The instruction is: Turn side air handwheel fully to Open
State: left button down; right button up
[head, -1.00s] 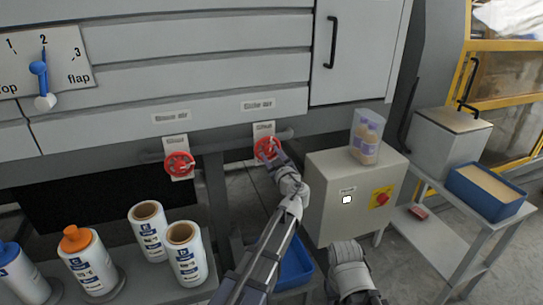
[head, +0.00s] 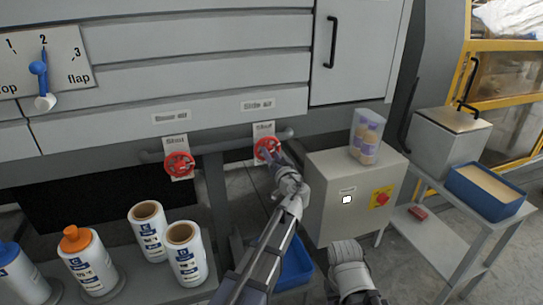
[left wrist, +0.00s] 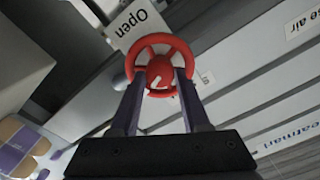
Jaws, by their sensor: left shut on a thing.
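The side air handwheel (head: 258,147) is the right one of two red wheels on the machine front, under the "Side air" label (head: 258,104). My left gripper (head: 270,156) reaches it from below and is shut on it. In the left wrist view the red wheel (left wrist: 160,38) sits at the ends of the two dark fingers (left wrist: 160,82). A white mark shows on its hub. A plate reading "Open" (left wrist: 132,24) is beside the rim there. The fingertips' exact contact with the wheel is partly hidden.
A second red handwheel (head: 179,165) is to the left. A grey box (head: 330,205) with a red knob stands close right of my left gripper. White bottles (head: 92,262) stand at the lower left. A blue bin (head: 296,265) is on the floor below.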

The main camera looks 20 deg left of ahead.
pick_arm(q)
jog(key=m, duration=0.5)
jog(key=shift+m, duration=0.3)
jog(key=m, duration=1.6)
jog(key=shift+m, duration=0.3)
jog(key=shift+c, duration=1.9)
grip_release()
jog(key=v, duration=0.8)
jog(key=shift+w, duration=0.1)
